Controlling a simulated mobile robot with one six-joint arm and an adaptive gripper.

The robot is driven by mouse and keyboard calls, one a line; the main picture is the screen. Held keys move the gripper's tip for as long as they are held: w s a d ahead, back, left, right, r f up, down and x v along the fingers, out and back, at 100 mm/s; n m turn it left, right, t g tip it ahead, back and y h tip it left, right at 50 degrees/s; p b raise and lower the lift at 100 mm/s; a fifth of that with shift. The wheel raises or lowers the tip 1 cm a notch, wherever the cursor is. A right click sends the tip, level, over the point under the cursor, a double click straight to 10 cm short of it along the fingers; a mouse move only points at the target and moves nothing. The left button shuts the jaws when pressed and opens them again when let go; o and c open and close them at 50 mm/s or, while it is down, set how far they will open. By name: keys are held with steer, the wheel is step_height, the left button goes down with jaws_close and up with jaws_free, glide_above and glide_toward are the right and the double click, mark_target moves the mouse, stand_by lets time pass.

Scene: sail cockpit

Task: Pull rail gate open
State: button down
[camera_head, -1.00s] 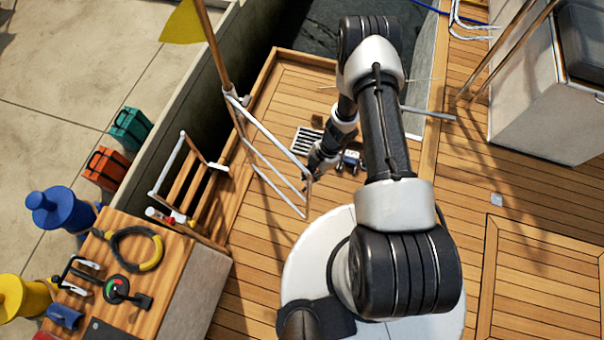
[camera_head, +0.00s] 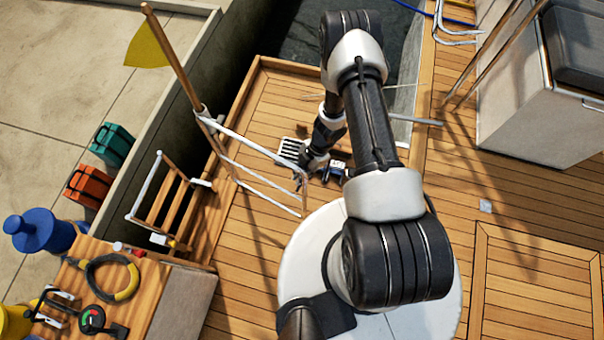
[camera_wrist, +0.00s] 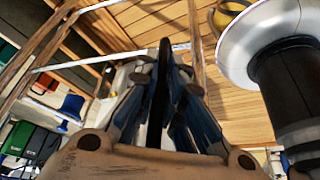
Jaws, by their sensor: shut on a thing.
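The rail gate (camera_head: 255,150) is a frame of thin white tubes, hinged at a post on the left deck edge. It stands swung inward over the deck, angled away from that edge. My gripper (camera_head: 306,170) is at the gate's free end, shut on its upright tube; my arm's links partly hide the hand. In the wrist view, my gripper's blue-grey fingers (camera_wrist: 168,75) are close together, and the tube between them is hard to make out. White gate tubes (camera_wrist: 75,62) cross the upper left there.
A wooden ladder (camera_head: 165,205) stands at the deck edge left of the gate. A workbench (camera_head: 150,290) with a coiled hose sits at lower left. A flagpole (camera_head: 172,55) rises by the hinge. A white seat box (camera_head: 525,120) is at right.

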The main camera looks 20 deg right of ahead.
steer(key=c, duration=1.7)
jaws_free()
steer(key=v, duration=1.2)
